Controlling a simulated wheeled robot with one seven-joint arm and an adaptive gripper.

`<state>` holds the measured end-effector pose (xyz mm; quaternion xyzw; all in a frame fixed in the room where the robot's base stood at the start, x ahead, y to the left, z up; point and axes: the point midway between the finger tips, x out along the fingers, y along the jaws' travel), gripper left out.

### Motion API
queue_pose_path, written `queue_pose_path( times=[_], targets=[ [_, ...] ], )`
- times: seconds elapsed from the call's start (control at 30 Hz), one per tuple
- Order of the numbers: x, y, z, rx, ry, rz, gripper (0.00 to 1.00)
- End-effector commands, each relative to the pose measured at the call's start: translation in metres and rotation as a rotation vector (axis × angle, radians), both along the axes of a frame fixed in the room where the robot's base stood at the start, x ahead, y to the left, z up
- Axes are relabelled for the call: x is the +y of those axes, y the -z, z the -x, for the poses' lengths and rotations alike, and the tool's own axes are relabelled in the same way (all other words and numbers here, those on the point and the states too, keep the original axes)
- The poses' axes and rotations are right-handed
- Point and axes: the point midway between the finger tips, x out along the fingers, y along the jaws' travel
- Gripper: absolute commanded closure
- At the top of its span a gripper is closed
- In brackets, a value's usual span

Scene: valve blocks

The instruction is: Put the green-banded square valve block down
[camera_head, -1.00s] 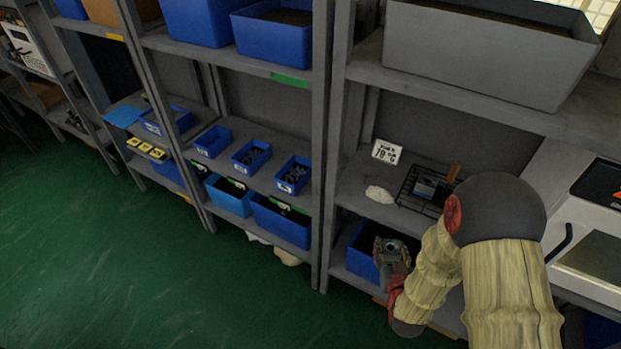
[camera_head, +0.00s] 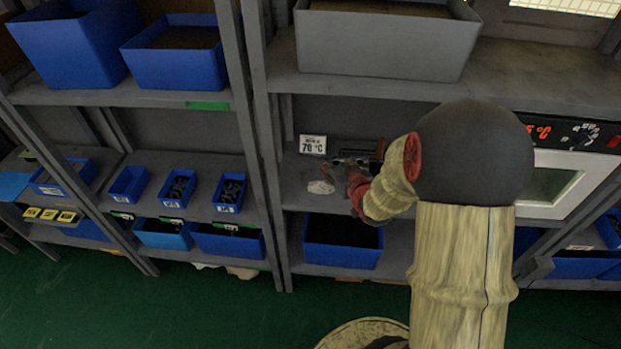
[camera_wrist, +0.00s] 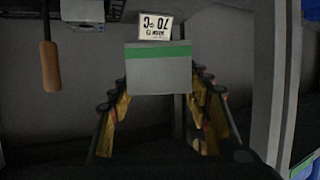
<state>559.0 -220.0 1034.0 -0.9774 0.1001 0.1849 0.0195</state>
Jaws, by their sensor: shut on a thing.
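The green-banded square valve block (camera_wrist: 158,72) is grey with a green stripe across it. It shows in the wrist view between the two fingers of my gripper (camera_wrist: 160,88), which is shut on it. In the head view my gripper (camera_head: 352,166) is at the middle shelf (camera_head: 295,187), in front of the 70 °C sign (camera_head: 312,145) and slightly right of it. The block is hard to make out there. The sign also shows upside down in the wrist view (camera_wrist: 155,27), just beyond the block. My arm hides much of the shelf on the right.
A pale lump (camera_head: 320,187) lies on the shelf left of my gripper. A wooden handle (camera_wrist: 49,66) and another grey part (camera_wrist: 82,12) show in the wrist view. A blue bin (camera_head: 343,257) stands below; a white oven (camera_head: 572,165) is on the right. A shelf upright (camera_head: 262,150) is left.

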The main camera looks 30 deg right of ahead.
Motion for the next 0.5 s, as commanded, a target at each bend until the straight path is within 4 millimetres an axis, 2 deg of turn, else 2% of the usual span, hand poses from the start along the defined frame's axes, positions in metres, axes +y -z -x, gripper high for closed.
queue_pose_path(
  times=[0.37,0.5],
  targets=[
    [0.01,0.038,-0.081,-0.003,-0.004,0.0,0.93],
    [0.012,0.064,-0.101,0.001,-0.004,-0.001,0.93]
  ],
)
